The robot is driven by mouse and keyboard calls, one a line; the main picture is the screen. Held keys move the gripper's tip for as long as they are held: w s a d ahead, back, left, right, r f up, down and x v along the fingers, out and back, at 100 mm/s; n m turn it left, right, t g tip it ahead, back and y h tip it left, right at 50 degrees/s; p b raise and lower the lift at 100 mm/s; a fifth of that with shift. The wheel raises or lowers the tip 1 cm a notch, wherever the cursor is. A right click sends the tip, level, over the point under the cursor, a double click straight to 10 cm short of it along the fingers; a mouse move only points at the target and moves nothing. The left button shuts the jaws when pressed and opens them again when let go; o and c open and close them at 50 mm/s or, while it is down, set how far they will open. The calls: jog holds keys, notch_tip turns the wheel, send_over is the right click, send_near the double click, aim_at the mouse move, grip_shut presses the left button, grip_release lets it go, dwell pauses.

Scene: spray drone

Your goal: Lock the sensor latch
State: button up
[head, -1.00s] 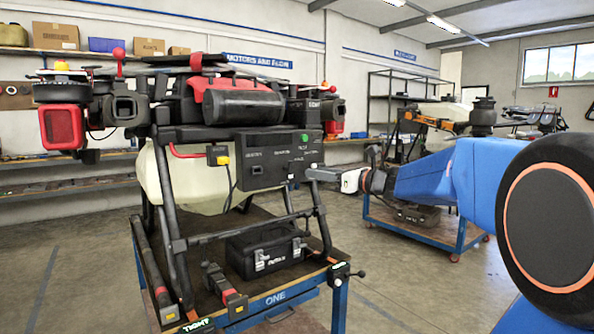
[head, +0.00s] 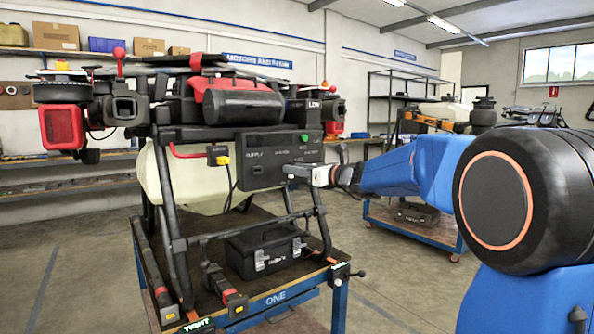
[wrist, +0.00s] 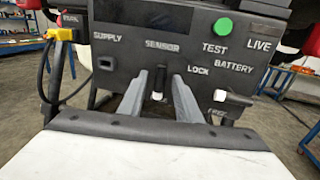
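The dark control panel (head: 262,175) is on the front of the drone frame. In the wrist view the panel (wrist: 115,62) reads SUPPLY, SENSOR, TEST, BATTERY, LOCK and LIVE. A small pale tab (wrist: 157,96) shows below the SENSOR label, between my fingers in the picture. Another white tab (wrist: 219,96) sits to the right, below LOCK and BATTERY. My gripper (wrist: 169,75) is open, its two grey fingers apart and pointing at the panel. I cannot tell whether they touch the tab. In the head view my gripper (head: 287,170) overlaps the panel's lower right.
A green button (wrist: 223,27) is at the panel's upper right. A yellow connector with a cable (wrist: 66,34) is at its left. Black frame bars (head: 250,228) run below the panel. A black case (head: 262,252) stands on the blue-edged cart (head: 275,298).

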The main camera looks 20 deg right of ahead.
grip_shut()
jog(key=shift+n, duration=0.4)
jog(key=n+h, duration=0.1)
jog(key=n, duration=0.4)
jog(key=n+h, duration=0.1)
jog(key=n, duration=0.4)
jog(key=a+n+h, duration=0.1)
jog(key=n+h, duration=0.1)
jog(key=n, duration=0.2)
jog(key=shift+s+a+n+g, duration=0.1)
jog(key=shift+s+n+g, duration=0.1)
jog(key=shift+n+g, duration=0.2)
jog(key=shift+f, duration=0.1)
